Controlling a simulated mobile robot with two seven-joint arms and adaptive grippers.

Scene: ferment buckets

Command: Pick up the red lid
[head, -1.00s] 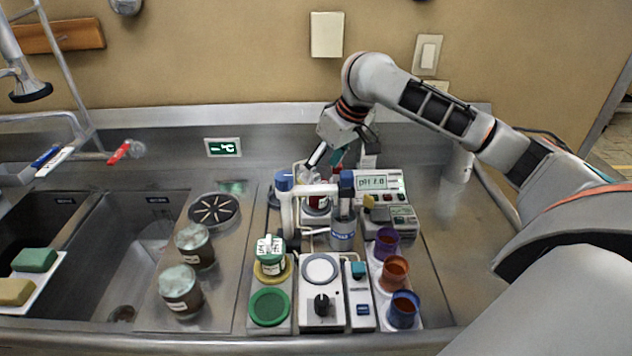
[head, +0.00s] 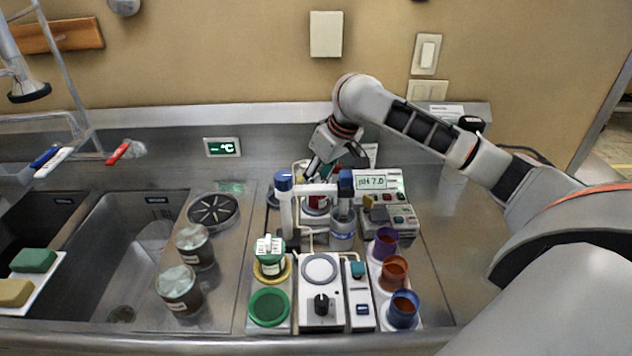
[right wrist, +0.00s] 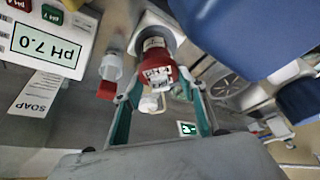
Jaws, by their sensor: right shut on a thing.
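The red lid (right wrist: 158,75) carries a white label with dark letters and sits at the end of a pale container in the right wrist view. My right gripper (right wrist: 160,95) has one teal-edged finger on each side of it and is shut on it. In the head view, the red lid (head: 317,202) shows partly behind the white frame with blue caps. My right gripper (head: 318,172) reaches down there from behind, its fingertips largely hidden. I cannot tell whether the lid is lifted off its container. My left gripper is not in view.
The white frame (head: 315,189) stands close in front of my gripper. A meter (head: 378,183) reading pH 7.0 is to its right. Purple, orange and blue cups (head: 396,270) stand front right. Two covered jars (head: 180,288) stand left, beside the sink (head: 130,262). The counter farther right is clear.

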